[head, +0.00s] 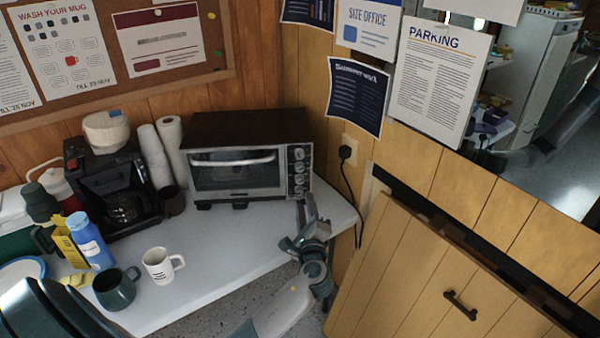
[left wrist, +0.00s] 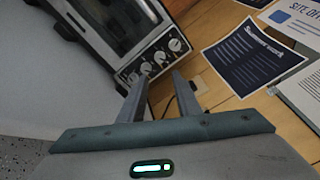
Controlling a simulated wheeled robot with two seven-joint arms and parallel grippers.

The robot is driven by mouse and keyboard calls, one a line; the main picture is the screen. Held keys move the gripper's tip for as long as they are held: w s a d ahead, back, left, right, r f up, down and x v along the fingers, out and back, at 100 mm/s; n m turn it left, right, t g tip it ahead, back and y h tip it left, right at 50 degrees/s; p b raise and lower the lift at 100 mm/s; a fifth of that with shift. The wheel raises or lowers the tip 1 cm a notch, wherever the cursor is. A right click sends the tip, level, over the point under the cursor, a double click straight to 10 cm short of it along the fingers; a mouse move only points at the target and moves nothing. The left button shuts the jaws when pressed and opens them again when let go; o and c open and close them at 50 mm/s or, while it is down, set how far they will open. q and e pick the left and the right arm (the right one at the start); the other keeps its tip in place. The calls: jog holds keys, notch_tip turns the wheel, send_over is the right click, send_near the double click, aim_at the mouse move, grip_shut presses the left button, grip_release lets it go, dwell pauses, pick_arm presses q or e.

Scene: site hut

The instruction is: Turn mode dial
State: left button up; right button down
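The toaster oven (head: 236,172) stands at the back of the white table, its glass door shut. A column of several round dials (head: 299,167) runs down its right front panel. The dials also show in the left wrist view (left wrist: 160,57); no readable label tells which is the mode dial. My left gripper (head: 307,203) is just in front of the panel's lower end. In the left wrist view its two fingers (left wrist: 159,77) are apart with nothing between them, pointing at the lower dials. I cannot tell whether a fingertip touches one. My right gripper is not in view.
A coffee maker (head: 115,190), paper rolls (head: 171,145), a white mug (head: 160,265), a green mug (head: 116,288) and a blue bottle (head: 90,241) stand left on the table (head: 225,245). A socket with a black cord (head: 346,153) is right of the oven.

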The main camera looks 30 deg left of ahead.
aim_at(300, 169)
pick_arm(q)
jog(key=p+x, duration=0.2)
jog(key=x, duration=1.4)
jog(key=shift+a, duration=0.2)
grip_shut()
